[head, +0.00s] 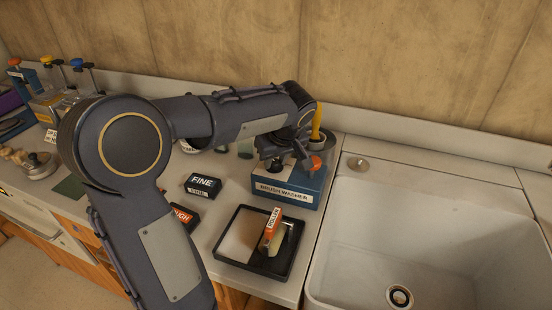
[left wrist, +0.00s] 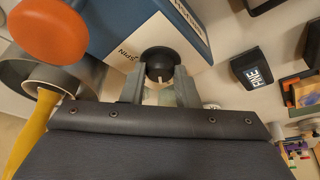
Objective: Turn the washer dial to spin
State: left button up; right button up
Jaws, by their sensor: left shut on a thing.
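The brush washer (head: 289,187) is a blue and white box with a name label, standing at the back of the counter left of the sink. In the left wrist view the washer (left wrist: 120,25) fills the top. Its round black dial (left wrist: 159,60) sits between the fingers of my left gripper (left wrist: 160,80), which is shut on it. A white mark on the dial points toward the bottom of that picture. The word SPIN (left wrist: 126,53) is printed left of the dial. In the head view my left gripper (head: 284,160) hides the dial. My right gripper is not in view.
An orange knob (head: 316,163) tops the washer's right end. A grey pot with a yellow-handled tool (head: 317,122) stands behind. A black tray (head: 232,262) holds an orange-labelled block. A FINE box (head: 203,186) lies left. The white sink (head: 430,240) is empty.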

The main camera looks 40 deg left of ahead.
pick_arm(q)
jog(key=m+t, duration=0.1)
jog(key=m, duration=0.1)
jog(key=shift+s+a+m+b, duration=0.1)
jog(key=shift+s+m+b, duration=0.05)
jog(key=shift+m+b, duration=0.15)
jog(key=shift+m+h, duration=0.5)
jog(key=shift+m, duration=0.4)
jog(key=m, duration=0.1)
jog(key=m+t+h, duration=0.1)
jog(key=m, duration=0.1)
jog(key=shift+s+a+m, duration=0.1)
jog(key=shift+a+m, duration=0.1)
jog(key=shift+m, duration=0.1)
jog(key=m+h+p, duration=0.1)
jog(key=m, duration=0.2)
jog(key=shift+a+m+h, duration=0.15)
jog(key=shift+m+h, duration=0.15)
jog(key=m+h, duration=0.1)
jog(key=m, duration=0.1)
jog(key=m+h, duration=0.1)
jog(key=m, duration=0.2)
jog(key=shift+a, duration=0.2)
jog(key=shift+a+m+g+h+b, duration=0.1)
jog(key=shift+m+g+h+b, duration=0.2)
jog(key=shift+m, duration=0.95)
jog(key=shift+a+m+g+h+b, duration=0.1)
jog(key=shift+m+g+h, duration=0.25)
jog(key=shift+m, duration=0.9)
